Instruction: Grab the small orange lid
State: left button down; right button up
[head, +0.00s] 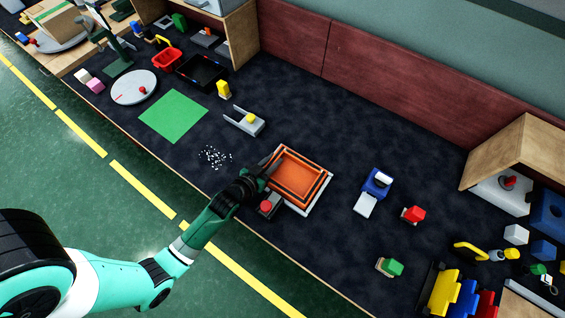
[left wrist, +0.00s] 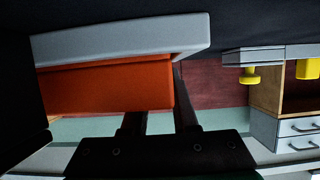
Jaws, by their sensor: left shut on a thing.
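In the left wrist view, which is upside down, the fingers (left wrist: 158,112) lie at one end of the orange wall (left wrist: 110,88), beside the grey base (left wrist: 120,38). The tip contact is partly hidden. I cannot tell whether the lid is lifted off the base. My right gripper is not in view.
A grey block with a red button (head: 266,206) stands close by my left wrist. A grey holder with a yellow knob (head: 250,119) and white specks (head: 215,157) lie to the left. A blue-and-white item (head: 376,185) stands right. Dark table between them is clear.

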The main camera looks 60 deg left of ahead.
aim_at(281, 178)
pick_arm(q)
notch_tip(281, 178, up, 3)
jog(key=shift+r+p, duration=0.1)
jog(key=shift+p, duration=0.7)
jog(key=s+d+r+p, duration=0.2)
jog(key=d+r+p, duration=0.2)
jog(key=d+r, duration=0.6)
jog(key=d, duration=0.4)
jog(key=shift+s, duration=0.15)
jog(key=shift+a+f, duration=0.1)
